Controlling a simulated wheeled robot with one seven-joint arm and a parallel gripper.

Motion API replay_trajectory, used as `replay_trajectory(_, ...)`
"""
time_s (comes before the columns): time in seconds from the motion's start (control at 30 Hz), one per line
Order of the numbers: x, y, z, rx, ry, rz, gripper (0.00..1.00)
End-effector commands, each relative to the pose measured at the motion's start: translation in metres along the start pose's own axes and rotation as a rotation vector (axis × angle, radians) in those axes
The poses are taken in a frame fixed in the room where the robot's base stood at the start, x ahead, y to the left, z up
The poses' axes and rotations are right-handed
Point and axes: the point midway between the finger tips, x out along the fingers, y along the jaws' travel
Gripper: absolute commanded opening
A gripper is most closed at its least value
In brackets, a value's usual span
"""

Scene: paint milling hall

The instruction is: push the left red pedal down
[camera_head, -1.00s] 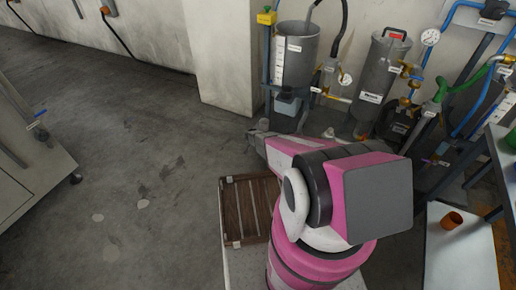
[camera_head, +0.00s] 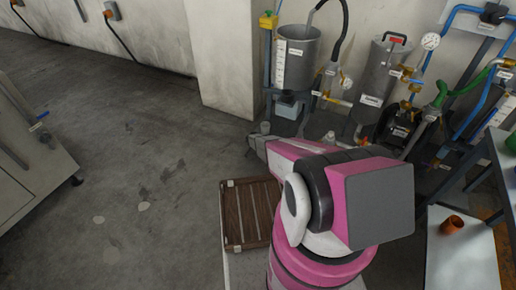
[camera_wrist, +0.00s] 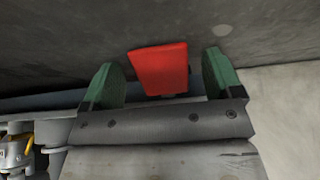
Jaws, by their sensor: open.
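In the wrist view a red pedal (camera_wrist: 160,70) lies between the two green fingers of my gripper (camera_wrist: 163,80). The fingers are apart, one on each side of the pedal, with a gap on both sides. I cannot tell whether the gripper touches the pedal or how far down it is. Only one red pedal shows in the wrist view. In the head view my pink and white arm covers the area, and neither the pedal nor the fingers can be made out.
Grey tanks (camera_head: 297,58) and (camera_head: 377,85) with hoses and gauges stand along the wall beyond my arm. A brown slatted tray (camera_head: 250,212) is left of the arm. An orange cup (camera_head: 452,224) stands on a white table (camera_head: 462,262) at right. The floor at left is open.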

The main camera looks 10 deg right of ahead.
Motion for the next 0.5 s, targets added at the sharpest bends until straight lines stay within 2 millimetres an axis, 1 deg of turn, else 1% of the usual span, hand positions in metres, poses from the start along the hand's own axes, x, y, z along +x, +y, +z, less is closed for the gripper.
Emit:
replay_trajectory(0.17, -0.021, 0.001, 0.001, 0.0, 0.0, 0.0, 0.85)
replay_trajectory(0.5, -0.084, 0.002, 0.001, 0.0, 0.001, -0.001, 0.85)
